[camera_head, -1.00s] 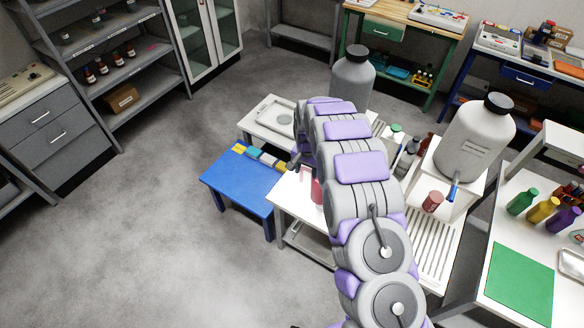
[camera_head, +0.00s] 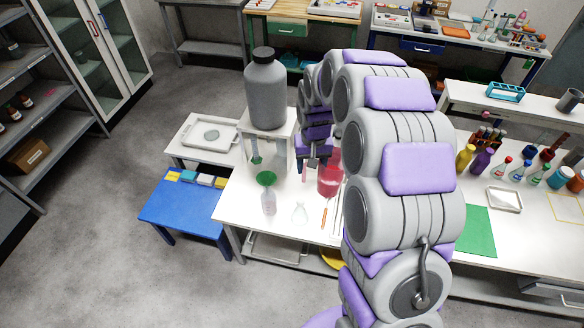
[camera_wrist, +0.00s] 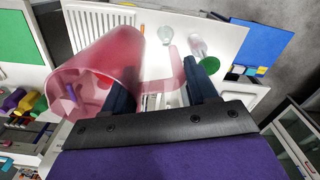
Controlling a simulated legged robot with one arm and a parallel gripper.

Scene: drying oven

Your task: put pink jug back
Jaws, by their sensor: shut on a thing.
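The translucent pink jug (camera_head: 329,180) shows beside my arm, over the white table (camera_head: 288,228) in the head view. In the wrist view the jug (camera_wrist: 100,70) fills the left side, its open mouth partly facing the camera and some red showing inside. My gripper (camera_wrist: 162,80) has its dark fingers on either side of the jug's pink handle and is shut on it. In the head view my gripper (camera_head: 314,162) is just left of the jug, partly hidden by my arm. I cannot tell how far the jug is above the table.
A green funnel (camera_head: 266,179), a clear flask (camera_head: 300,213) and an orange stick (camera_head: 325,214) are on the white table. A big grey bottle (camera_head: 266,90) stands on a white stand behind. A blue table (camera_head: 185,208) is at left; open floor lies farther left.

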